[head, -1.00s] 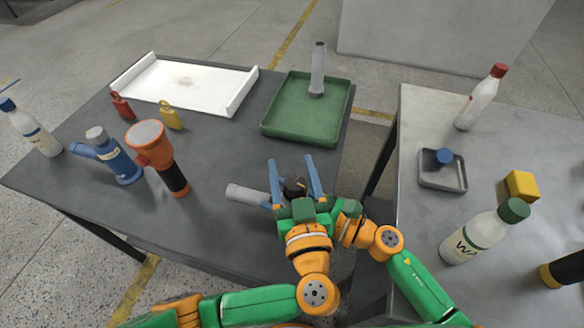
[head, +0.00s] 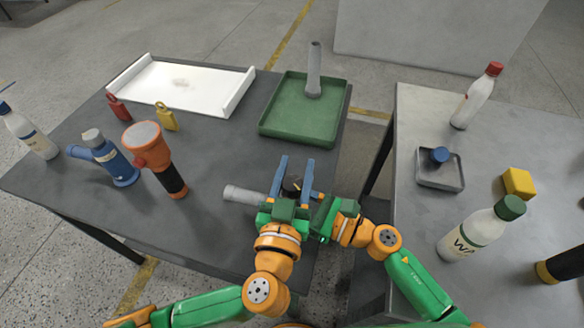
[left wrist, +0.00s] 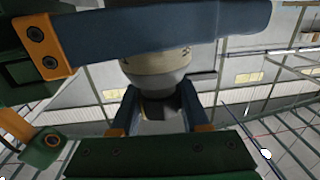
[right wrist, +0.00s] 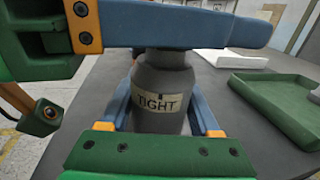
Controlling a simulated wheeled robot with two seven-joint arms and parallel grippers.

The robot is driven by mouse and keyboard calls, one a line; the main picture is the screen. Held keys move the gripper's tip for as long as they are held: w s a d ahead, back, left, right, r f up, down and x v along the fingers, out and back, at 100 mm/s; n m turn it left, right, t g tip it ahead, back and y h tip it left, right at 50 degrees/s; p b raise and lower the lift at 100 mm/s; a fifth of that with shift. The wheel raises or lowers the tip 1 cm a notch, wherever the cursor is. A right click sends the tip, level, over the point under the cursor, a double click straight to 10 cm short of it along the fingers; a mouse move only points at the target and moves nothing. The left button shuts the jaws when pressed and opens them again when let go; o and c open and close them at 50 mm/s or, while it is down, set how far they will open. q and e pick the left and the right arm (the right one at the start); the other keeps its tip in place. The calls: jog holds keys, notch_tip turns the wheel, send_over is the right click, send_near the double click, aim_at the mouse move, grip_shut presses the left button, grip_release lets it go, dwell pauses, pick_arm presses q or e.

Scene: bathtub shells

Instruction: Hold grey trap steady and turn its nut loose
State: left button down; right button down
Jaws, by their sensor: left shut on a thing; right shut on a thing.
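The grey trap (head: 243,194) lies on its side near the front right corner of the dark table, with a black part (head: 292,184) at its right end. My left gripper (head: 295,168) has its blue fingers on both sides of that end and is shut on it. In the left wrist view a grey tapered body with a pale band (left wrist: 158,68) shows between the fingers. My right gripper (right wrist: 158,112) is shut on the same end, its fingers mostly hidden in the head view. A label "TIGHT" (right wrist: 160,102) faces the right wrist camera.
A green tray (head: 268,132) holds an upright grey pipe (head: 314,68). A second table (head: 415,215) with bottles is right, across a gap.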

pick_arm(q)
jog(key=m+g+h, duration=0.1)
jog(key=h, duration=0.1)
jog(key=m+g+h, duration=0.1)
jog(key=m+h, duration=0.1)
jog(key=m+g+h, duration=0.1)
jog(key=h, duration=0.1)
jog(key=shift+s+d+m+h, duration=0.15)
jog(key=shift+d+m+h, duration=0.15)
jog(key=shift+d, duration=0.1)
jog(key=shift+s+d+r+m+g+h, duration=0.1)
jog(key=shift+d+m+g+h, duration=0.05)
jog(key=shift+m+g+h, duration=0.5)
jog(key=shift+s+d+f+m+g+h, duration=0.1)
jog(key=shift+s+m+g+h, duration=0.05)
jog(key=shift+m+g+h, duration=0.5)
jog(key=shift+s+d+r+m+g+h, duration=0.1)
jog(key=shift+d+m+g+h, duration=0.05)
jog(key=shift+m+g+h, duration=0.45)
jog(key=shift+c, duration=1.9)
grip_release()
jog(key=shift+s, duration=0.1)
notch_tip(320, 180, up, 10)
